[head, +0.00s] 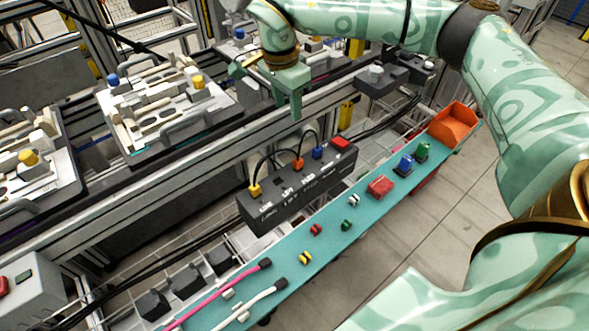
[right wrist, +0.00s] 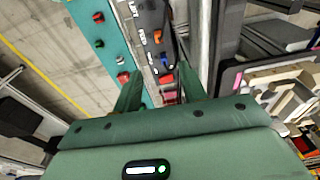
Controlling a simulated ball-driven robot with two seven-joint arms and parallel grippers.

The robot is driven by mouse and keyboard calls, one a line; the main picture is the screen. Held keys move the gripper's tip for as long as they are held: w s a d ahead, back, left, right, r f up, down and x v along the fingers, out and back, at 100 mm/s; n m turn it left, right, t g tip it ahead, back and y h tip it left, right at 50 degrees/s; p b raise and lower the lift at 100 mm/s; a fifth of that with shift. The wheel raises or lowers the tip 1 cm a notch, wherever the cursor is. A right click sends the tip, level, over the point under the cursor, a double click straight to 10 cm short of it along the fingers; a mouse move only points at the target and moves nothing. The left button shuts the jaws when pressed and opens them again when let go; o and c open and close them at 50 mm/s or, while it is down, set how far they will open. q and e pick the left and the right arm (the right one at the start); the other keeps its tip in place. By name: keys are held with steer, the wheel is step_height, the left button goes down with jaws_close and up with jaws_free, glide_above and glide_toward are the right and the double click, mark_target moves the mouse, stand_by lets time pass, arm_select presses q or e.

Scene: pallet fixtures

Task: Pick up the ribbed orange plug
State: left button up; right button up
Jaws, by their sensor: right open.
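The orange plug (head: 298,163) sits in a socket on top of the long dark box (head: 270,210), with a black cable arching from it. Its ribs are too small to make out. It also shows in the right wrist view (right wrist: 157,37), upper middle, beyond the fingertips. My right gripper (head: 291,95) is above and behind the box, pointing down and apart from the plug. In the right wrist view the gripper's two fingers (right wrist: 160,90) are spread, with nothing between them. My left gripper is not in view.
A yellow plug (head: 254,190), blue plug (head: 318,152) and red block (head: 341,144) share the box. The teal shelf (head: 325,245) in front carries small coloured parts, cables and an orange bin (head: 455,125). A rail with pallet fixtures (head: 165,105) runs behind.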

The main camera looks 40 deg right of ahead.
steer(key=b, duration=0.6)
glide_above(298, 160)
steer(key=a, duration=0.2)
step_height(298, 160, down, 15)
steer(key=shift+w+d+r, duration=0.1)
steer(key=shift+d+r, duration=0.05)
steer(key=f+b, duration=0.1)
steer(key=d+f+b, duration=0.1)
steer(key=f, duration=0.1)
steer(key=f+b, duration=0.1)
steer(key=f, duration=0.1)
steer(key=shift+d, duration=0.25)
steer(key=shift+f, duration=0.3)
steer(key=shift+r, duration=0.25)
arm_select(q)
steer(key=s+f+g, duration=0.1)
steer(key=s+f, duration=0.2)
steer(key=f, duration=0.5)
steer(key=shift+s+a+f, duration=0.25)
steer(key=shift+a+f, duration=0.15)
arm_select(e)
jaws_close()
